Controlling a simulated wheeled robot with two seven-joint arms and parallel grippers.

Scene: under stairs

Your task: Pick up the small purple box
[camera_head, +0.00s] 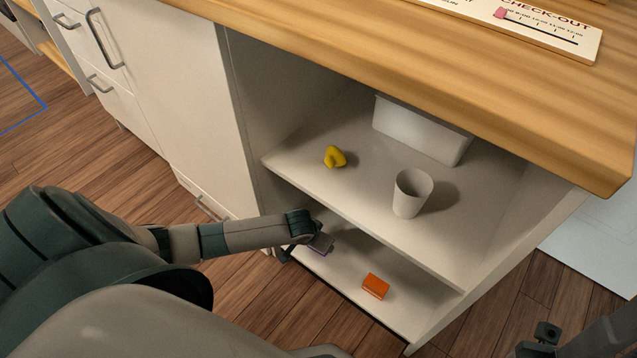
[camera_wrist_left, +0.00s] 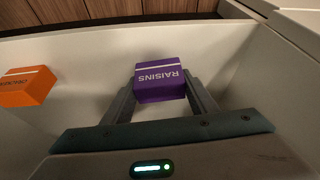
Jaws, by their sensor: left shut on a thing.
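The small purple box (camera_wrist_left: 160,84), marked "RAISINS", is between the fingers of my left gripper (camera_wrist_left: 160,95) in the left wrist view. The fingers are shut on its two sides. In the head view my left gripper (camera_head: 307,244) reaches into the lower shelf (camera_head: 340,262) of the white cabinet, at its left end. There the purple box (camera_head: 319,249) shows only in part, mostly hidden by the gripper. I cannot tell whether it touches the shelf. My right gripper (camera_head: 541,340) is partly in view at the lower right corner, away from the cabinet, its fingers unclear.
An orange box (camera_head: 376,286) lies on the lower shelf, right of my left gripper. The upper shelf (camera_head: 300,160) above it holds a yellow object (camera_head: 335,157), a white cup (camera_head: 411,193) and a white bin (camera_head: 418,132). A wooden countertop (camera_head: 440,60) overhangs the cabinet.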

